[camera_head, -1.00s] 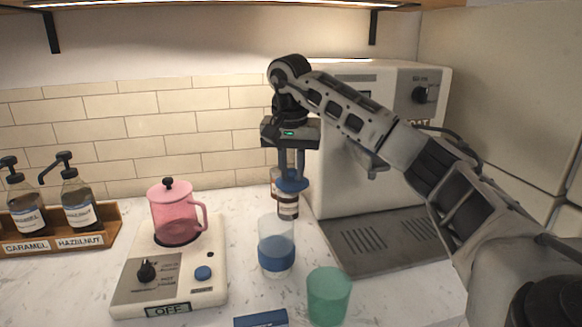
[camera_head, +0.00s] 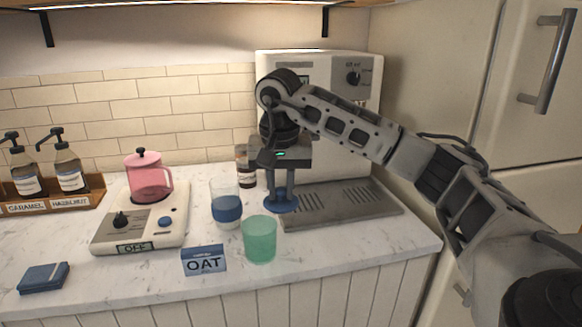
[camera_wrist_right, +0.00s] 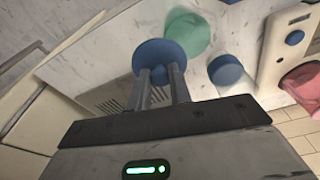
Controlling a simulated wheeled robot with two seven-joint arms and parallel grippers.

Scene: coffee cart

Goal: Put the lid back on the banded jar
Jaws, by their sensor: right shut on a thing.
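My right gripper (camera_head: 281,193) is shut on a blue round lid (camera_head: 282,207), held flat and low by its top. In the right wrist view the lid (camera_wrist_right: 158,58) is a blue disc at the fingertips (camera_wrist_right: 160,85). A clear jar with a blue band (camera_head: 227,208) stands upright on the counter, left of the lid and apart from it. In the right wrist view its blue part (camera_wrist_right: 226,72) is right of the lid. A brown jar with a pale label (camera_head: 246,172) stands behind, partly hidden by my gripper. My left gripper is out of view.
A green cup (camera_head: 260,240) stands close in front of the lid. The OAT card (camera_head: 204,262), a pink kettle (camera_head: 149,178) on a white base (camera_head: 160,232) and a dark blue cloth (camera_head: 43,277) are to the left. The machine's drip tray (camera_head: 350,205) is at right.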

